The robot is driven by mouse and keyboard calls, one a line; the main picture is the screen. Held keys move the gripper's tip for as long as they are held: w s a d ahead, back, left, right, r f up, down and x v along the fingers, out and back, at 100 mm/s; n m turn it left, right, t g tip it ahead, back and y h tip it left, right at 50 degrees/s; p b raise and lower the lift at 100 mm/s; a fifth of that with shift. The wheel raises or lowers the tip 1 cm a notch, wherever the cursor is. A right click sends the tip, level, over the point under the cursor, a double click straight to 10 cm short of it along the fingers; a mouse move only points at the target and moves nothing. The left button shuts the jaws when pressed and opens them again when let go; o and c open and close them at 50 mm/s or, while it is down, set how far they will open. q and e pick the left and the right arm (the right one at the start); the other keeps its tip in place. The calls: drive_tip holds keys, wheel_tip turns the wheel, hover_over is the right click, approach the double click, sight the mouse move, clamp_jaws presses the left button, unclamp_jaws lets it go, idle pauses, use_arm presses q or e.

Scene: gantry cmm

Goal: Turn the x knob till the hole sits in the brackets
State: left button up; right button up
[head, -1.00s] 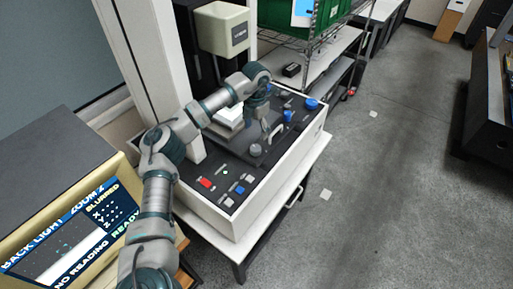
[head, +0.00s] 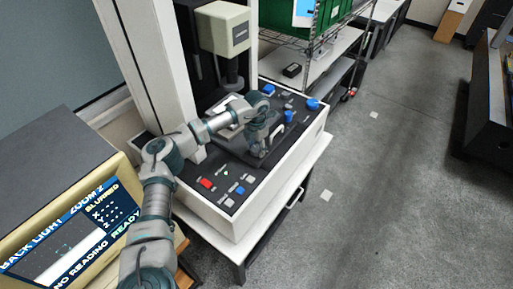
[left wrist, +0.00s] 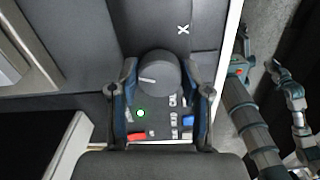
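The x knob (left wrist: 160,72), a dark grey dial with a white pointer line, sits by a white X on the console in the left wrist view. Its pointer aims left. My left gripper (left wrist: 160,85) is open, with one finger on each side of the knob; contact is not clear. In the head view my left gripper (head: 259,145) is low over the console and hides the knob. The monitor (head: 68,249) shows a small dark and green pattern with brackets, "BLURRED", "NO READING" and "READY". The hole is too small to make out. My right gripper cannot be clearly made out.
The console (head: 235,222) has a red button (head: 206,183), blue buttons and a green light. A blue knob (head: 312,104) stands at its far right. The measuring head (head: 223,28) hangs behind my arm. The floor to the right is mostly clear.

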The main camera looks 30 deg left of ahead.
sight(255, 147)
use_arm(q)
drive_tip(key=c, duration=0.5)
drive_tip(key=m+p, duration=0.1)
drive_tip(key=m, duration=0.1)
drive_tip(key=shift+a+r+m+p, duration=0.1)
drive_tip(key=shift+m+p, duration=0.8)
drive_tip(key=shift+m, duration=1.6)
use_arm(e)
drive_tip(key=s+d+f, duration=0.1)
drive_tip(key=s+f, duration=0.2)
drive_tip(key=s, duration=0.2)
drive_tip(key=shift+s+f, duration=0.2)
drive_tip(key=shift+f, duration=0.1)
use_arm(q)
drive_tip(key=o, duration=1.2)
drive_tip(key=shift+a, duration=0.1)
drive_tip(key=shift+c, duration=0.2)
wheel_tip(255, 147, up, 12)
drive_tip(key=shift+f, duration=0.2)
